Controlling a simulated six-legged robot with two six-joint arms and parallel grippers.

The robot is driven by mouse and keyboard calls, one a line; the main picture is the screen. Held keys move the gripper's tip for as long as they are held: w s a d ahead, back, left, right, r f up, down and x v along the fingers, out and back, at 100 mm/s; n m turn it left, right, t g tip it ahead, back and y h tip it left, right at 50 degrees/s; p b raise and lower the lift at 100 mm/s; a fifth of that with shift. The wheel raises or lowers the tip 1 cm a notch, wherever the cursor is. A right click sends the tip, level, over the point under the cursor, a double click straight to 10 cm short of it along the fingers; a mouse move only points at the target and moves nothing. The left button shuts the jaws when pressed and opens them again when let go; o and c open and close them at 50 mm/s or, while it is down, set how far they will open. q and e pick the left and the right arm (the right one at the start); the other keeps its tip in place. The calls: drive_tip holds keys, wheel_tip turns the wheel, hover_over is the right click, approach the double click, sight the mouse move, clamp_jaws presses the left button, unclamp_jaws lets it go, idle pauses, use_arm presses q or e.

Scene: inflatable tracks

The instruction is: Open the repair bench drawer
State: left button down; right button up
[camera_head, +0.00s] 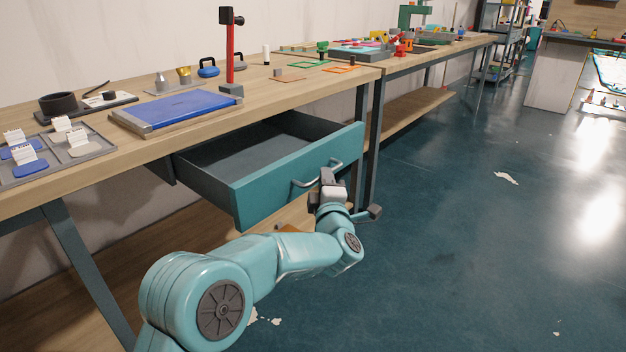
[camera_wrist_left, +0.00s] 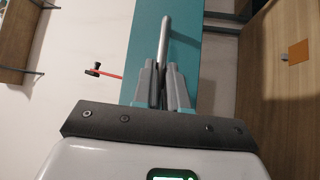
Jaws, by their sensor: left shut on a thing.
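The repair bench drawer (camera_head: 290,176) has a teal front and a grey inside. In the head view it stands pulled well out from under the wooden bench top (camera_head: 200,126), and its inside looks empty. A curved metal handle (camera_head: 303,182) is fixed on its front. My left gripper (camera_head: 328,178) is at the handle and hides part of it. In the left wrist view the two grey fingers of the gripper (camera_wrist_left: 163,85) are shut on the handle bar (camera_wrist_left: 165,45), with the teal drawer front (camera_wrist_left: 190,60) behind. My right gripper is not in view.
On the bench top are a blue pad (camera_head: 176,108), a red post (camera_head: 230,55), a blue kettlebell-shaped item (camera_head: 208,68) and a grey tray (camera_head: 60,155) at the left. A lower wooden shelf (camera_head: 60,285) runs beneath. The floor (camera_head: 450,230) to the right is mostly clear, with small white scraps.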

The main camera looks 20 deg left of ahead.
use_arm(q)
drive_tip(key=shift+s+d+r, duration=0.15)
drive_tip(key=shift+s+d, duration=0.1)
drive_tip(key=shift+d, duration=0.25)
drive_tip(key=c, duration=1.2)
unclamp_jaws()
drive_tip(key=shift+d, duration=0.1)
drive_tip(key=shift+o, duration=0.2)
drive_tip(key=p+v, duration=0.2)
drive_tip(key=v, duration=1.4)
drive_tip(key=shift+s, duration=0.1)
